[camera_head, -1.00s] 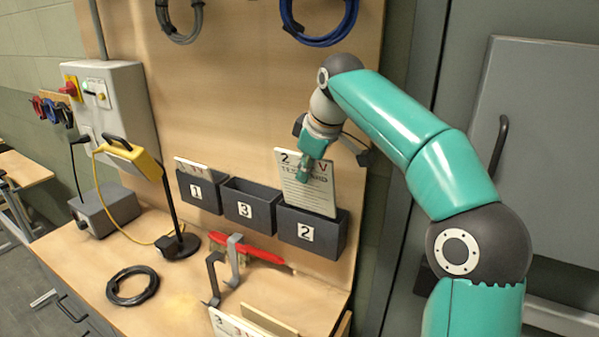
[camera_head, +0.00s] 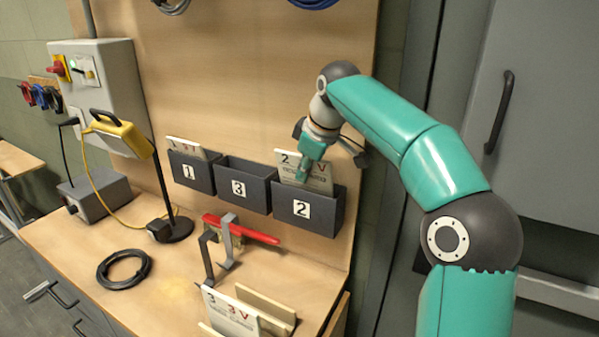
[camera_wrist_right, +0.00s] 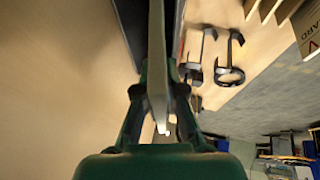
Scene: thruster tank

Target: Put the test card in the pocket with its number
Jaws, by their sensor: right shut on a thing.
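The test card marked 2 (camera_head: 317,177) stands upright with its lower part inside the dark pocket labelled 2 (camera_head: 325,211); the pocket's front wall hides the lower part. In the right wrist view the card (camera_wrist_right: 157,75) shows edge-on between the fingers. The pocket labelled 1 (camera_head: 188,174) holds another card (camera_head: 184,147). The pocket labelled 3 (camera_head: 242,187) looks empty. A card marked 3 (camera_head: 230,310) stands in a holder on the bench. My left gripper is not in view.
A black cable coil (camera_head: 124,270) lies at the left. A yellow lamp (camera_head: 122,134) on a stand rises left of the pockets.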

